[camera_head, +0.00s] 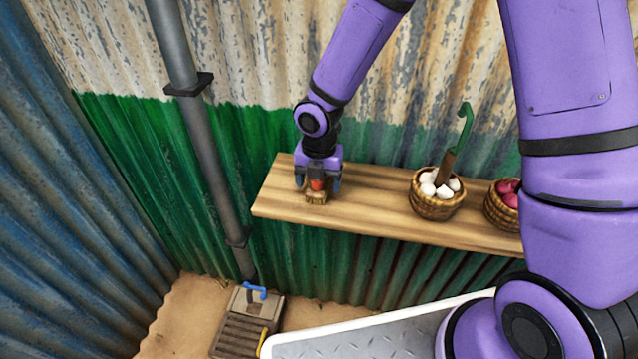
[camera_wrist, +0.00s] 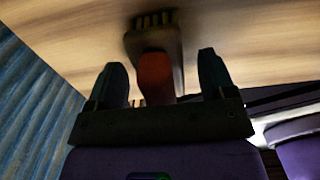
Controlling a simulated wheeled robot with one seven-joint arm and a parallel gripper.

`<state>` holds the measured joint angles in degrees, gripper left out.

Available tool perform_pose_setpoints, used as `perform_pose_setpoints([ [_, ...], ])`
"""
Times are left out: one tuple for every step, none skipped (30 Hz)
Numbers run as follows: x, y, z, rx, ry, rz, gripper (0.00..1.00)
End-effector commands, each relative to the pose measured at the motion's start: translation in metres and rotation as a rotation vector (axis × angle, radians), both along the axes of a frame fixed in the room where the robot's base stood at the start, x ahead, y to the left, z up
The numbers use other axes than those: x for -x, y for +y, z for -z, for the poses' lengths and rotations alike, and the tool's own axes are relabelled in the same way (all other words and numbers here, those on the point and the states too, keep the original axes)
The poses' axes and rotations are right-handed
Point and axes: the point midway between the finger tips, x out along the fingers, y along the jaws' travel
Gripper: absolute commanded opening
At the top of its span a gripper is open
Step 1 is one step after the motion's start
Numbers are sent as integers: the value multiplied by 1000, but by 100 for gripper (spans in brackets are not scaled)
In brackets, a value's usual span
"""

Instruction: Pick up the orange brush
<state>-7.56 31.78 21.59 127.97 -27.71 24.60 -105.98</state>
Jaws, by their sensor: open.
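The orange brush (camera_head: 317,186) is on the wooden shelf (camera_head: 375,200), near its left end. Its tan bristle end (camera_head: 316,198) faces the shelf's front edge. My gripper (camera_head: 318,184) is over the brush with its fingers apart, one on each side of the orange handle. In the wrist view the orange handle (camera_wrist: 155,76) shows between the two open fingers of my gripper (camera_wrist: 162,75), with a visible gap on both sides. The brush head (camera_wrist: 153,42) extends beyond the fingertips. The rear of the handle is hidden behind my gripper.
A basket of red onions (camera_head: 504,208) stands further right. A grey pipe (camera_head: 205,140) runs down the wall. A grey box with a blue handle (camera_head: 248,318) is on the floor.

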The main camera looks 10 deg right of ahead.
Motion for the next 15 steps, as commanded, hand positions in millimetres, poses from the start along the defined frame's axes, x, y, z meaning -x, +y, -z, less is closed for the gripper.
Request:
perform_pose_setpoints([
  [0, 0, 1, 0, 0, 0, 77],
  [0, 0, 1, 0, 0, 0, 77],
  [0, 0, 0, 0, 0, 0, 77],
  [0, 0, 0, 0, 0, 0, 77],
  [0, 0, 0, 0, 0, 0, 77],
  [0, 0, 0, 0, 0, 0, 74],
  [0, 0, 0, 0, 0, 0, 67],
  [0, 0, 0, 0, 0, 0, 60],
  [0, 0, 0, 0, 0, 0, 51],
  [0, 0, 0, 0, 0, 0, 44],
  [0, 0, 0, 0, 0, 0, 38],
  [0, 0, 0, 0, 0, 0, 28],
  [0, 0, 0, 0, 0, 0, 21],
  [0, 0, 0, 0, 0, 0, 20],
  [0, 0, 0, 0, 0, 0, 15],
])
